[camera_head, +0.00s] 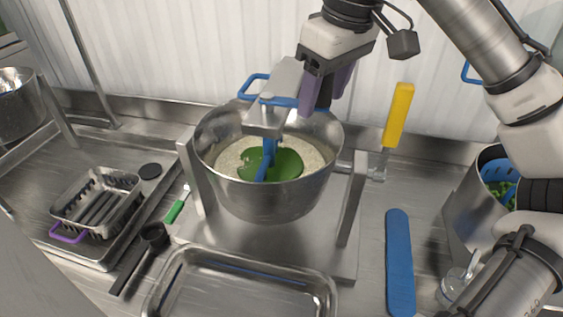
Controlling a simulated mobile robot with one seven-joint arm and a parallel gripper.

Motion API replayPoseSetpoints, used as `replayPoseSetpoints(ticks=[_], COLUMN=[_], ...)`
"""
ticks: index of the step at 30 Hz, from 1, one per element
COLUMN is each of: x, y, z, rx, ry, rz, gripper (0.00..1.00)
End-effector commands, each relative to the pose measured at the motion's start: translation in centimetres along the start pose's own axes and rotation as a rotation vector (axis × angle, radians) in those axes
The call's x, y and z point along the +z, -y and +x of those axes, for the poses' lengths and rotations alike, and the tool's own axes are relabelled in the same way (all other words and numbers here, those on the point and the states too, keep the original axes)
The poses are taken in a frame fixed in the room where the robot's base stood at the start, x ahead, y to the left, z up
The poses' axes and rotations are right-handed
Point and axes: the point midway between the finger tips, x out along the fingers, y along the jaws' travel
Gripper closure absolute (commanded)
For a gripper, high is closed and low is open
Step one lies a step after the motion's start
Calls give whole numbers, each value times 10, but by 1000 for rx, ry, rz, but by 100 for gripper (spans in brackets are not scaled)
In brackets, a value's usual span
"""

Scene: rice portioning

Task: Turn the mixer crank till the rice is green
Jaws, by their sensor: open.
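The mixer bowl (270,203) is a steel bowl held in a metal stand. It contains pale rice (228,158) with a bright green patch (284,164) in the middle, so the two colours are not blended. A blue paddle (267,160) reaches down into the green. The crank, with its upright yellow handle (398,114), is on the right side of the stand. My gripper (323,98), with purple fingers, is open above the bowl's back right rim. It is left of the yellow handle and apart from it. The finger gap is partly hidden.
A steel tray (168,286) lies in front of the mixer. A blue spatula-like tool (399,262) lies at the right, near a steel pot (462,208) with green contents. A basket (70,207), a green-handled tool (175,211) and a black-handled tool are at the left.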

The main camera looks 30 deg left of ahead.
Motion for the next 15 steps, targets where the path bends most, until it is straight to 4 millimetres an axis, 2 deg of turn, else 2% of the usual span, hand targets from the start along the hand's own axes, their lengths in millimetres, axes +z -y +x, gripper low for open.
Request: replayPoseSetpoints(ticks=[15], x=[-1], y=[0], z=[-3], rx=[0], ry=[0], rz=[0], gripper=[42])
